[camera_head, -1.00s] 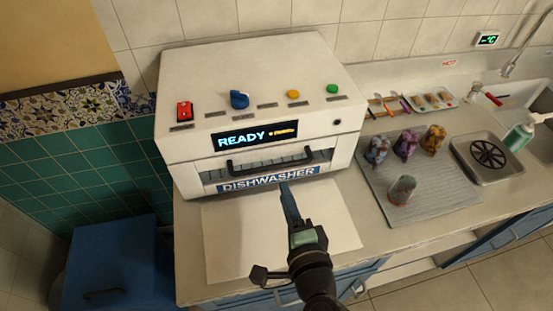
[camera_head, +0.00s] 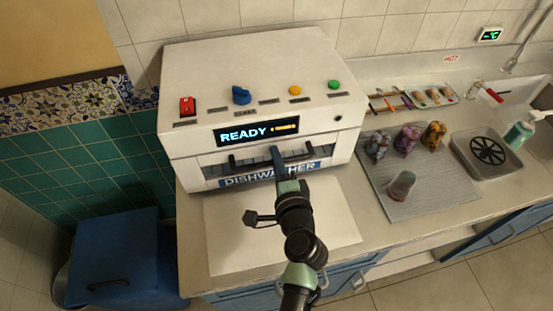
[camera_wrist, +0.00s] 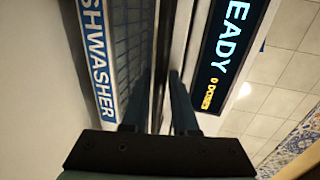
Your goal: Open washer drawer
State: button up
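The washer is a white countertop box labelled DISHWASHER (camera_head: 190,110) with a lit READY display. Its drawer front (camera_head: 208,184) has a dark horizontal bar handle (camera_head: 240,161) above the blue label and looks closed. My gripper (camera_head: 277,155) is at the middle of this handle, its fingers hiding part of it. In the wrist view, my two fingers (camera_wrist: 158,100) stand apart, with the dark handle bar (camera_wrist: 164,50) running up the picture between them. I cannot tell whether either finger touches the bar.
A white sheet (camera_head: 230,240) lies on the counter before the washer. To the right are a grey mat (camera_head: 430,195) with several cups, a drain plate (camera_head: 470,165) and a sink (camera_head: 520,95). A blue bin (camera_head: 125,260) stands lower left.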

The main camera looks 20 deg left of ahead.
grip_shut()
dwell(1.2)
